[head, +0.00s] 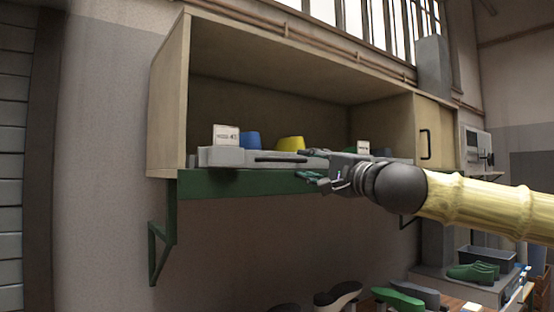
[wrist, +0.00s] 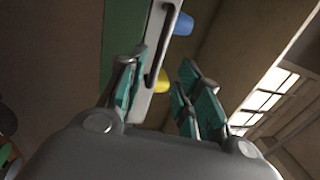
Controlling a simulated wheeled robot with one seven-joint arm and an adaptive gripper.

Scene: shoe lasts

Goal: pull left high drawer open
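The grey drawer (head: 222,157) lies low in the left part of an open-fronted wall cabinet. A dark bar handle (head: 281,159) runs along its front. A blue form (head: 250,139) and a yellow form (head: 290,143) show above its front, beside a white label card (head: 226,135). My gripper (head: 302,164) is at the right end of this drawer front, with its fingers spread. In the wrist view the teal-padded fingers (wrist: 160,88) stand apart, and the drawer front and handle (wrist: 168,52) show between and beyond them, nearer the left finger. I cannot tell whether anything touches.
The cabinet (head: 170,100) has a green rail (head: 240,183) under it and a closed door (head: 433,138) at right. Another label card (head: 363,147) stands behind my gripper. Open air lies before the drawer.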

